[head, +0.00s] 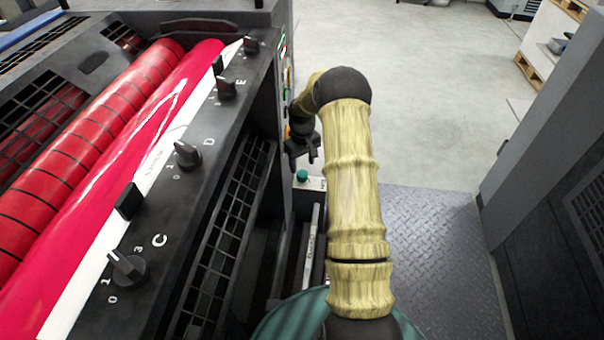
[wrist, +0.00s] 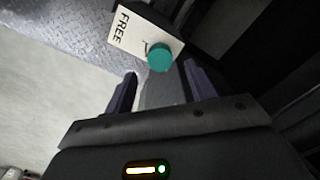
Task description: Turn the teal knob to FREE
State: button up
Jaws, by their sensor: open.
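The teal knob (head: 302,176) is small and round and sits on a white label plate (head: 316,184) low beside the machine. In the wrist view the knob (wrist: 160,57) shows near the plate's lower right corner, with the word FREE on the plate (wrist: 128,24) to its left. A small dark mark lies on the plate beside the knob; I cannot tell where the knob points. My gripper (head: 303,162) is open and empty, just above the knob in the head view. In the wrist view the knob appears between and beyond the fingertips (wrist: 160,74), apparently not touched.
The machine's dark side panel (head: 200,180) with several black knobs and red rollers (head: 90,155) stands left. A checkered metal floor plate (head: 435,250) lies right of my arm. A dark grey cabinet (head: 560,150) bounds the right. Open floor lies beyond.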

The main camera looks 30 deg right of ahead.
aim_at(302, 173)
notch_tip(302, 173, down, 5)
jog(key=shift+r+b, duration=0.2)
jog(key=shift+b, duration=0.25)
jog(key=c, duration=1)
